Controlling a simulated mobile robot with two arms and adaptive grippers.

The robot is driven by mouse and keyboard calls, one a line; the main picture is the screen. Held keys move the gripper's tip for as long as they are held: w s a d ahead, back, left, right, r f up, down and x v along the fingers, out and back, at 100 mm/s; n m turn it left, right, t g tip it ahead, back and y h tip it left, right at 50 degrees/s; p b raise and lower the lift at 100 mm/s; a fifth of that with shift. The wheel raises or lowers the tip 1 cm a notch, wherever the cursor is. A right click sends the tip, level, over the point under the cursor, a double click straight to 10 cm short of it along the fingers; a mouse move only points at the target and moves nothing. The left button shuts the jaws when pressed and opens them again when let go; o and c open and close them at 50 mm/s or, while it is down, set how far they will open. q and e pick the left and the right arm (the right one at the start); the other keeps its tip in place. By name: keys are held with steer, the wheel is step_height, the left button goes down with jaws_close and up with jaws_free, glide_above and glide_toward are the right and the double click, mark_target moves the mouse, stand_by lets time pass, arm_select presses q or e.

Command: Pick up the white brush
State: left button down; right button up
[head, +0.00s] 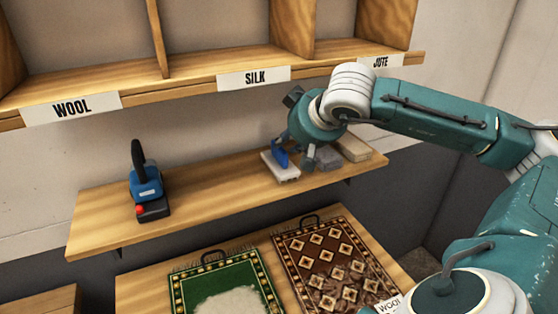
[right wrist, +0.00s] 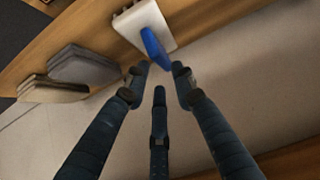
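The white brush (head: 284,173) lies on the lower wooden shelf, below the SILK and JUTE labels. It has a white block and a blue upright handle, partly hidden by my gripper in the head view. In the right wrist view the brush (right wrist: 137,22) is at the top, its handle pointing toward my fingers. My right gripper (head: 295,154) is right at the brush. Its fingers are spread, with the handle's end between the tips in the right wrist view (right wrist: 161,72). I cannot tell whether they touch it. My left gripper is not in view.
Grey (head: 326,158) and beige (head: 354,148) blocks sit right of the brush. A blue-and-black tool (head: 148,188) stands at the shelf's left. The labelled upper shelf (head: 180,88) overhangs behind. Green (head: 222,282) and brown (head: 325,262) rugs lie below. The middle of the lower shelf is clear.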

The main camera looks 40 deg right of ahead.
steer(key=p+x, duration=0.1)
steer(key=x, duration=0.5)
steer(key=shift+a, duration=0.1)
jaws_close()
steer(key=shift+r, duration=0.1)
steer(key=shift+r, duration=0.55)
step_height(320, 180, up, 2)
steer(key=shift+r+b, duration=0.1)
steer(key=shift+b, duration=0.25)
steer(key=s+a+b, duration=0.2)
steer(key=s+b, duration=0.2)
steer(key=s, duration=0.4)
steer(key=s+a+b, duration=0.3)
steer(key=s+b, duration=0.1)
steer(key=s, duration=0.5)
steer(key=shift+a+b, duration=0.2)
steer(key=shift+b, duration=0.1)
steer(key=shift+s, duration=0.1)
